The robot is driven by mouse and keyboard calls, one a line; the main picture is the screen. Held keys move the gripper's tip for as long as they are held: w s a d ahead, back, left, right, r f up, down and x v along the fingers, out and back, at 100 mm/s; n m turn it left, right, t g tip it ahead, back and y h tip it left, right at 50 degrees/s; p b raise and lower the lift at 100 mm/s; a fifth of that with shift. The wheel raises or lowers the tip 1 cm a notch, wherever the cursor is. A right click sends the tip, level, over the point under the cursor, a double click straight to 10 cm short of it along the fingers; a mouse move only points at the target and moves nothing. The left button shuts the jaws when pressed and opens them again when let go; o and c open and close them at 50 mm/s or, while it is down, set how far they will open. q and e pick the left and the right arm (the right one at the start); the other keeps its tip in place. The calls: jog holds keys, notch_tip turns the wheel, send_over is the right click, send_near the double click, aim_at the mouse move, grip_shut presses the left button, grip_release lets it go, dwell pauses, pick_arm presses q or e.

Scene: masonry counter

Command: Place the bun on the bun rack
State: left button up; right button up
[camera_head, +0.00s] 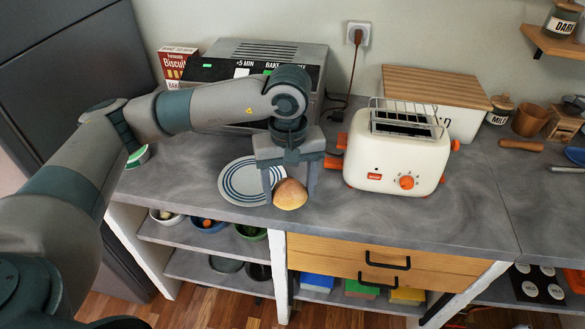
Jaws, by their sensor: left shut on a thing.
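The bun (290,195) is round and golden brown, near the front edge of the grey counter, just right of a striped plate (229,184). My left gripper (290,187) points down with its two fingers on either side of the bun and is shut on it. I cannot tell whether the bun touches the counter. A cream toaster (391,164) with orange knobs stands to the right of the gripper. A thin wire rack (378,102) rises over its slots and looks empty. My right gripper is out of view.
A grey oven (312,62) stands behind my left arm. A white bin with a wooden lid (430,86) is behind the toaster. A rolling pin (521,145) lies at the right. The counter is clear between the bun and the toaster. Shelves with bowls are below.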

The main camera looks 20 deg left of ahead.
pick_arm(q)
jog(key=s+m, duration=0.1)
jog(key=m, duration=0.1)
jog(key=s+m, duration=0.2)
jog(key=m, duration=0.1)
jog(key=s+f+m, duration=0.1)
jog(key=s+m, duration=0.1)
jog(key=shift+d, duration=0.35)
jog(key=shift+d, duration=0.1)
